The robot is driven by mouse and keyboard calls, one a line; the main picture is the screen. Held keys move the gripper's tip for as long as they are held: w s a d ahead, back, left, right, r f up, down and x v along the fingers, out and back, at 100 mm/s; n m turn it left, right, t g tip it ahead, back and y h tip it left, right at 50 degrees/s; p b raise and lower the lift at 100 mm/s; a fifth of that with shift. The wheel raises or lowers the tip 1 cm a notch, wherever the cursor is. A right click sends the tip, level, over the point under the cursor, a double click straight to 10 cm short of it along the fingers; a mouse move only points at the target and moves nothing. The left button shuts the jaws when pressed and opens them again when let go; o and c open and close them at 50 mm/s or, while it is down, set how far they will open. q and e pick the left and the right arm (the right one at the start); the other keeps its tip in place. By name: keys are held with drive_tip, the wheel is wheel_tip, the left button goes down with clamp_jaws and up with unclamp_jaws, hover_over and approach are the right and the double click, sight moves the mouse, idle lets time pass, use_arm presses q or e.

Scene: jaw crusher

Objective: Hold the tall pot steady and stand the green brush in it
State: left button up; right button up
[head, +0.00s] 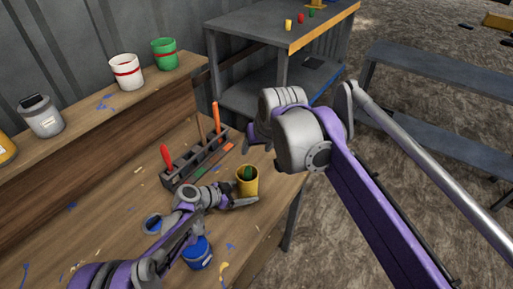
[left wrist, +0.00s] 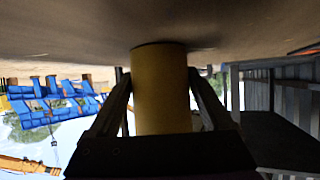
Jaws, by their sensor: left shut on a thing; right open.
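The tall yellow pot (head: 247,184) stands upright near the front right edge of the wooden bench. My left gripper (head: 246,199) is shut on the pot; the left wrist view shows the pot (left wrist: 160,90) between its two fingers. The green brush (head: 247,173) shows as a green shape within the pot's mouth; its lower part is hidden by the pot wall. My right gripper (head: 262,129) is open above and behind the pot, apart from the brush; my own wrist largely hides its fingers.
A dark rack (head: 190,166) holds a red-handled tool (head: 166,156) and an orange-handled tool (head: 215,117). A blue pot (head: 197,253) stands beside my left arm. White (head: 126,74), green (head: 164,55) and grey (head: 42,118) cans line the raised shelf. A grey table (head: 265,25) stands behind.

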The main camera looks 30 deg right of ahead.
use_arm(q)
drive_tip(key=o, duration=0.8)
drive_tip(key=shift+c, duration=0.2)
drive_tip(key=v, duration=1.2)
drive_tip(key=shift+a, duration=0.1)
drive_tip(key=s+a+r+n+t+y, duration=0.1)
drive_tip(key=s+a+n+y, duration=0.3)
drive_tip(key=a, duration=0.7)
drive_tip(key=s+a+r+n+t+y, duration=0.1)
drive_tip(key=s+a+n+y, duration=0.3)
drive_tip(key=s+a+n, duration=0.4)
drive_tip(key=s+a+r+n+t+y, duration=0.1)
drive_tip(key=s+a+n+t+y, duration=0.2)
drive_tip(key=a, duration=1.1)
drive_tip(key=s+n+y+p, duration=0.1)
drive_tip(key=s+n, duration=0.2)
drive_tip(key=s, duration=0.3)
drive_tip(key=shift+a, duration=0.4)
use_arm(e)
drive_tip(key=s+a+f+n, duration=0.2)
drive_tip(key=s+a+f, duration=0.3)
drive_tip(key=s+f, duration=0.2)
drive_tip(key=s+a+f+n+y, duration=0.1)
drive_tip(key=s+a+f, duration=0.4)
drive_tip(key=s+f, duration=0.3)
wheel_tip(320, 180, down, 2)
drive_tip(key=shift+f+n, duration=0.2)
drive_tip(key=shift+n, duration=0.2)
